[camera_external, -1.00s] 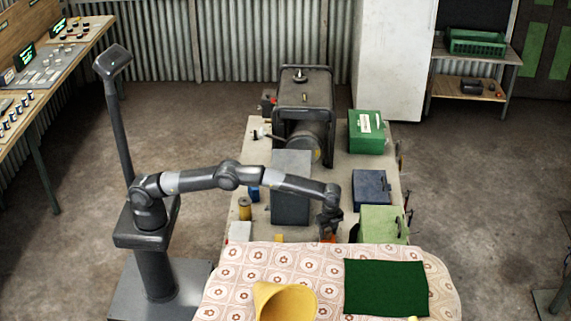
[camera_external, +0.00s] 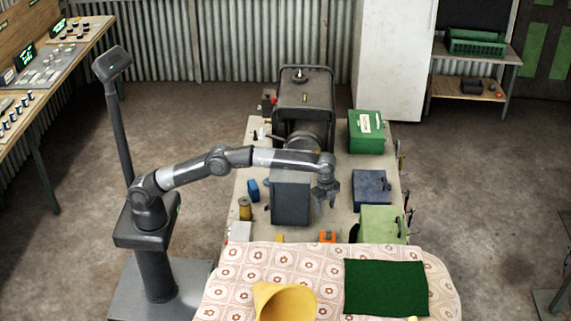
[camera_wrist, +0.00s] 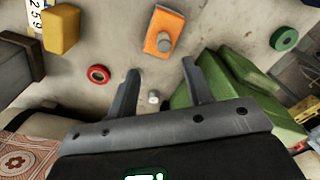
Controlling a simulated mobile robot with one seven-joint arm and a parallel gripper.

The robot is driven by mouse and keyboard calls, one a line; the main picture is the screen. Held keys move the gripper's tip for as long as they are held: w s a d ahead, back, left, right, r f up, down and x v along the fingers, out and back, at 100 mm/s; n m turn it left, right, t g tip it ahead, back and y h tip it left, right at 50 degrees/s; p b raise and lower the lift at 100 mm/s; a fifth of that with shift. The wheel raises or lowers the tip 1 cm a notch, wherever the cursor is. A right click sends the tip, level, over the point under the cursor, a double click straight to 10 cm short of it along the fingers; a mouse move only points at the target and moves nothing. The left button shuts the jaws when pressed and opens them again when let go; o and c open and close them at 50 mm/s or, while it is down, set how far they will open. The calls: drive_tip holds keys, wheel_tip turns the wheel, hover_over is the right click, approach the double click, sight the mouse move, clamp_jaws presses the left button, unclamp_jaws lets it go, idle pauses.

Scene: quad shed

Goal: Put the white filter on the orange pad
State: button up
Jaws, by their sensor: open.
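The orange pad (camera_external: 324,236) lies on the workbench near the patterned cloth; it also shows in the wrist view (camera_wrist: 158,22). A short pale grey-white cylinder (camera_wrist: 165,42), apparently the filter, stands on the pad, towards one end. A much smaller white piece (camera_wrist: 153,97) shows between my fingers in the wrist view, below them; I cannot tell what it is. My gripper (camera_external: 326,206) is above the bench, just behind and above the pad. Its fingers (camera_wrist: 160,67) are spread and hold nothing.
A dark grey box (camera_external: 291,200) stands left of my gripper. A blue box (camera_external: 371,189) and a light green box (camera_external: 382,224) stand to the right. A yellow block (camera_wrist: 62,32), red ring (camera_wrist: 98,74) and green ring (camera_wrist: 285,39) lie around the pad.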

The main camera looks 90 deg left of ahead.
drive_tip(key=s+a+r+n+t, duration=0.1)
drive_tip(key=s+a+r+n, duration=0.2)
drive_tip(key=s+r, duration=0.75)
drive_tip(key=s+a+r+n+t, duration=0.25)
drive_tip(key=s+r, duration=0.55)
drive_tip(key=s, duration=0.5)
drive_tip(key=s+a+f+n, duration=0.1)
drive_tip(key=s+f, duration=0.2)
drive_tip(key=s, duration=0.7)
drive_tip(key=s+a+f+n+t, duration=0.1)
drive_tip(key=s+f, duration=0.3)
drive_tip(key=s, duration=0.5)
drive_tip(key=s+a+f+n, duration=0.1)
drive_tip(key=s+f+n, duration=0.1)
drive_tip(key=s, duration=0.8)
drive_tip(key=shift+s+f+n+t, duration=0.3)
drive_tip(key=shift+f+n+t, duration=0.05)
drive_tip(key=shift+f, duration=0.35)
